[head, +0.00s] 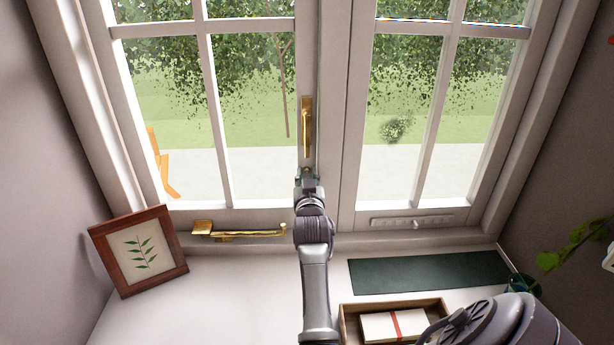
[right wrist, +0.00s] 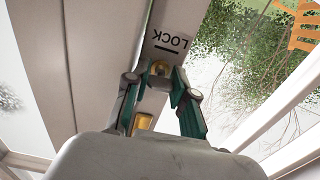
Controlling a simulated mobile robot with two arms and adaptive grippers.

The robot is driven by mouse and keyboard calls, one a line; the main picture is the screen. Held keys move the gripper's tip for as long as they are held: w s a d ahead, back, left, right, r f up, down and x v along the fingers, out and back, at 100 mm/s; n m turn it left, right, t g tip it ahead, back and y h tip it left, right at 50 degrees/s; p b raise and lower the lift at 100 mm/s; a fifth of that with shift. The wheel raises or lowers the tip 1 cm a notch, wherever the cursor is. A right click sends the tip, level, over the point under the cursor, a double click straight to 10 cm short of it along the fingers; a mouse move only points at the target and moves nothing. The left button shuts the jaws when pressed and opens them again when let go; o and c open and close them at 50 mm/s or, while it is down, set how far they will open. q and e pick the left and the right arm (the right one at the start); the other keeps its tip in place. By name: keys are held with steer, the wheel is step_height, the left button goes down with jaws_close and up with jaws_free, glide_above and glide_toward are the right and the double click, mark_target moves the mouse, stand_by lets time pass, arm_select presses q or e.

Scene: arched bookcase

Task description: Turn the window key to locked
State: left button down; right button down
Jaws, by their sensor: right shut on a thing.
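The window key is a small brass piece (right wrist: 159,68) on the white window frame. In the right wrist view it sits between the fingertips of my right gripper (right wrist: 157,78), which are shut on it. A printed LOCK label (right wrist: 172,40) with a short black line is on the frame beside it. The key's exact angle is hard to tell. In the head view my right gripper (head: 307,174) reaches the middle window post, just below the upright brass handle (head: 306,125), and hides the key. My left gripper is not in view.
A brass stay (head: 240,234) lies along the bottom of the left sash. A framed leaf picture (head: 139,252) leans at the left. A dark green mat (head: 430,272), an open wooden box (head: 346,325) and a plant (head: 572,245) are at the right. The left-centre sill is clear.

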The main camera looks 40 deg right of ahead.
stand_by(0.5)
steer(key=c, duration=0.9)
jaws_free()
steer(key=shift+w+a, duration=0.1)
steer(key=shift+c, duration=0.2)
steer(key=shift+s, duration=0.2)
